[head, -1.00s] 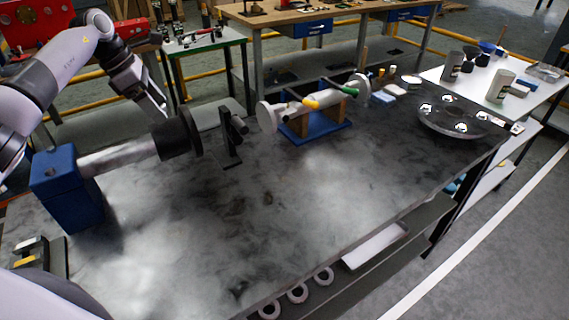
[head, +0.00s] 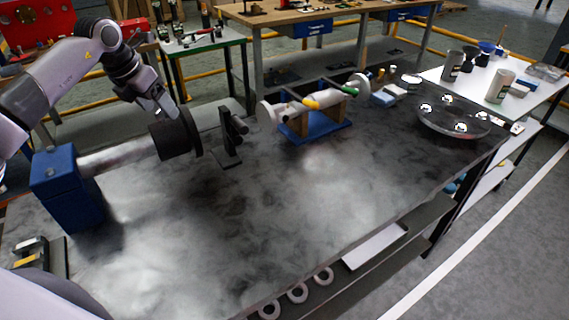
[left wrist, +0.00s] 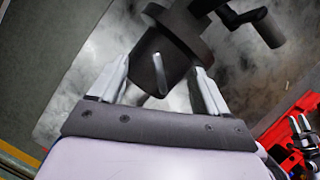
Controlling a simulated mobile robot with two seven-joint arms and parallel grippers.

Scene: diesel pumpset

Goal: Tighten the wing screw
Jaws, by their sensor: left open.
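A black cylinder (head: 166,142) with a wide flange sits on a grey horizontal shaft (head: 115,157) held by a blue block (head: 66,190). In the left wrist view a thin silver piece, seemingly the wing screw (left wrist: 159,76), stands out from the black cylinder (left wrist: 150,52). My left gripper (left wrist: 160,66) is open, with one finger on each side of the silver piece and the cylinder. In the head view my left gripper (head: 156,112) is just above the cylinder, pointing down. I cannot tell whether it touches. The silver piece is not clear in the head view. My right gripper is not in view.
A black stand (head: 229,140) is right of the flange. A blue cradle (head: 314,127) holds a shaft with yellow and green parts farther right. A dark round plate (head: 455,118) lies at the far end. The front middle of the table (head: 270,215) is clear.

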